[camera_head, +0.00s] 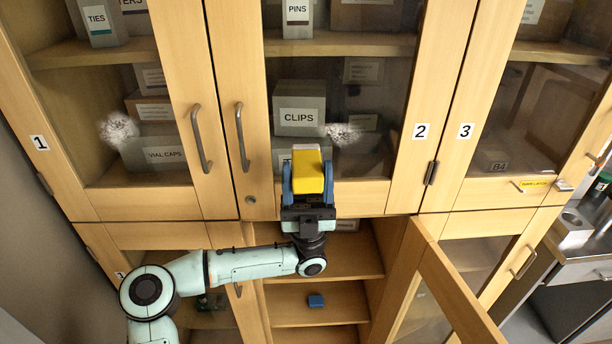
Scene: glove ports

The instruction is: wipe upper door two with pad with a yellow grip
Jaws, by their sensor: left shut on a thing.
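Upper door two (403,165) is a closed, wood-framed glass door with a "2" label at its right and a handle at its left. A whitish smudge (347,131) shows on its glass, right of the CLIPS box. My left gripper (308,183) is shut on the pad with a yellow grip (308,168), in front of the lower part of door two, below and left of the smudge. The pad's wiping face is mostly hidden behind the grip, and I cannot tell whether it touches the door. My right gripper is out of view.
Upper door one (175,60) also has a whitish smudge (118,128). A lower door (462,297) stands open at the right, showing shelves with a small blue object (316,300). Door handles (242,137) project near my arm. A metal counter (585,255) is far right.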

